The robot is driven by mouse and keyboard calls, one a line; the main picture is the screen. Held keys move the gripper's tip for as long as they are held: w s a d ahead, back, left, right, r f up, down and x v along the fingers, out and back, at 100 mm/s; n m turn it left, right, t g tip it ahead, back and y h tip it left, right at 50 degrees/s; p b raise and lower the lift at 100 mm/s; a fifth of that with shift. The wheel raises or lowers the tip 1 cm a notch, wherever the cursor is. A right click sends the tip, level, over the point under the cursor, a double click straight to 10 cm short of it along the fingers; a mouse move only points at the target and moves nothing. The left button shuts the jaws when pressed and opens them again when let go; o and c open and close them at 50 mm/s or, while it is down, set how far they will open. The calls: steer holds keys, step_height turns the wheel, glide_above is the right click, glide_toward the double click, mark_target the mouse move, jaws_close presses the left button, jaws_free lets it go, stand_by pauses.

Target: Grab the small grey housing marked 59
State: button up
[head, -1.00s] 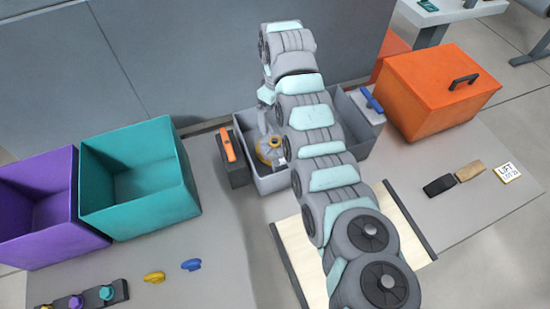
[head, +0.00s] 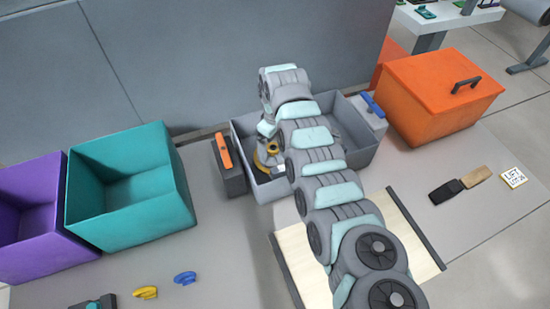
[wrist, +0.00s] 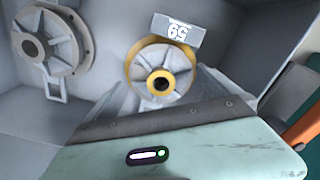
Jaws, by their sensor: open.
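The small grey housing (wrist: 160,75) has a yellow rim, a round hub and a white tag marked 59 (wrist: 178,30). It lies in the grey bin, and its yellow part (head: 264,155) shows beside my arm in the head view. My gripper (wrist: 160,92) is open, its fingers reaching forward on either side of the housing's lower part in the wrist view. I cannot tell whether they touch it. In the head view my arm hides most of the gripper. A second, plain grey housing (wrist: 45,42) is at the left in the wrist view.
The grey bin's walls (head: 350,115) surround the housing closely. An orange-handled block (head: 228,165) and a blue-handled block (head: 372,108) flank the bin. A teal bin (head: 130,190) and a purple bin (head: 30,220) stand left, an orange lidded box (head: 440,95) right.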

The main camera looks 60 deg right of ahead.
steer(key=shift+f, duration=1.5)
steer(key=shift+c, duration=0.3)
steer(key=c, duration=1.6)
steer(key=shift+r, duration=0.1)
